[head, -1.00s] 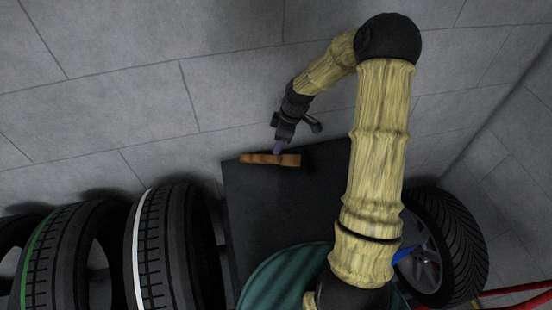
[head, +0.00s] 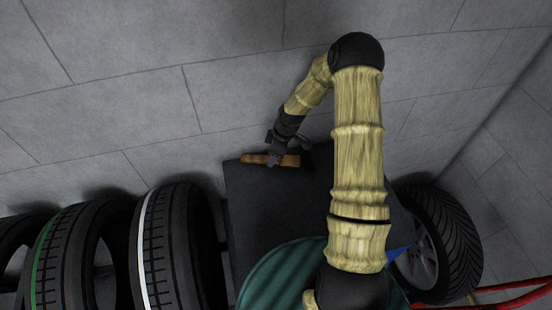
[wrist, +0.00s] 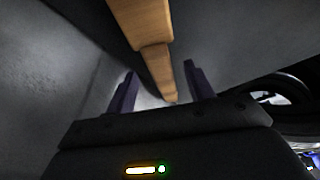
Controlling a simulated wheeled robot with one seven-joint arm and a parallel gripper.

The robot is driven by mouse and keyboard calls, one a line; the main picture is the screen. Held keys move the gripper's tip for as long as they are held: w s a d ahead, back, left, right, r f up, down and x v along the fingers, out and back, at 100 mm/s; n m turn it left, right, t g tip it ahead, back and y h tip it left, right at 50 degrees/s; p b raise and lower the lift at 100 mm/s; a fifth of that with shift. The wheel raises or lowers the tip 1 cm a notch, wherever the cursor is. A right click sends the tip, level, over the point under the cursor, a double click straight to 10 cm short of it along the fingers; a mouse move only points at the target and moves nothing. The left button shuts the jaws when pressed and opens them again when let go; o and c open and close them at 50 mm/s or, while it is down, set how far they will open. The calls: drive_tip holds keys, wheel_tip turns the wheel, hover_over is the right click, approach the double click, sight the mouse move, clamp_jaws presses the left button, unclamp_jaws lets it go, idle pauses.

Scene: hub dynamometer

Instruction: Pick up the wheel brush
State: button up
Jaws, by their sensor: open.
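The wheel brush (head: 256,159) shows a brown wooden handle and lies at the far edge of the dark table top (head: 262,205) in the head view. In the wrist view the brush (wrist: 145,22) runs from the top edge down to between my two fingers. My gripper (head: 272,160) is over the brush in the head view, its fingers crossing the middle of the handle. In the wrist view my gripper (wrist: 158,84) is open, with one purple finger on each side of the wood and a gap showing. The brush's bristles cannot be made out.
Several tires stand in a row at the left, one (head: 172,250) close to the table. A tire on a rim (head: 437,245) stands at the right. A green ribbed round thing (head: 285,275) is at the near side. Red hoses (head: 510,292) lie at the lower right.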

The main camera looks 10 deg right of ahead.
drive_tip(key=shift+p+x, duration=0.3)
drive_tip(key=shift+x, duration=1)
clamp_jaws()
drive_tip(key=shift+r, duration=0.1)
